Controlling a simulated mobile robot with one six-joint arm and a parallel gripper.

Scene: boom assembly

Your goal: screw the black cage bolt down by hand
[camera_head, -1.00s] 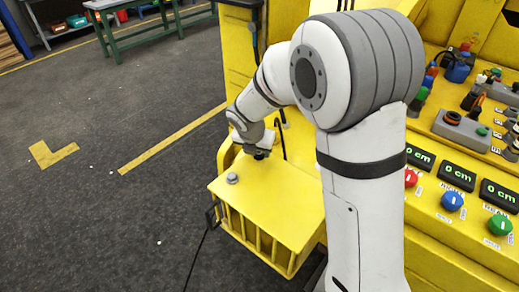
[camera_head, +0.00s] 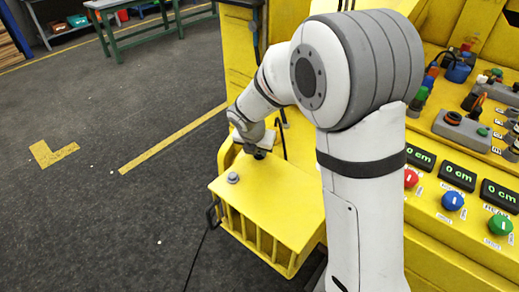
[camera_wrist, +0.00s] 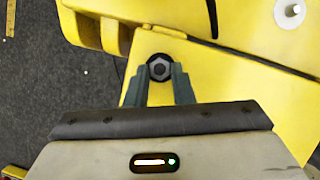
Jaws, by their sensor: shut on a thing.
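The black cage bolt (camera_wrist: 159,67) shows in the wrist view as a dark round head with a grey centre, on the yellow cage top. My gripper (camera_wrist: 162,80) has its two grey-green fingers closed in on the bolt from either side. In the head view my gripper (camera_head: 262,149) points down at the far part of the yellow cage top (camera_head: 280,195), with the dark bolt (camera_head: 260,155) just under it. The bolt's shank and the hole are hidden, so I cannot tell how deep it sits.
A grey round fitting (camera_head: 233,178) stands on the cage top nearer the front left. A control panel with coloured knobs (camera_head: 453,201) is at the right. A black cable (camera_head: 198,255) hangs from the cage's left side. The floor at the left is mostly open.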

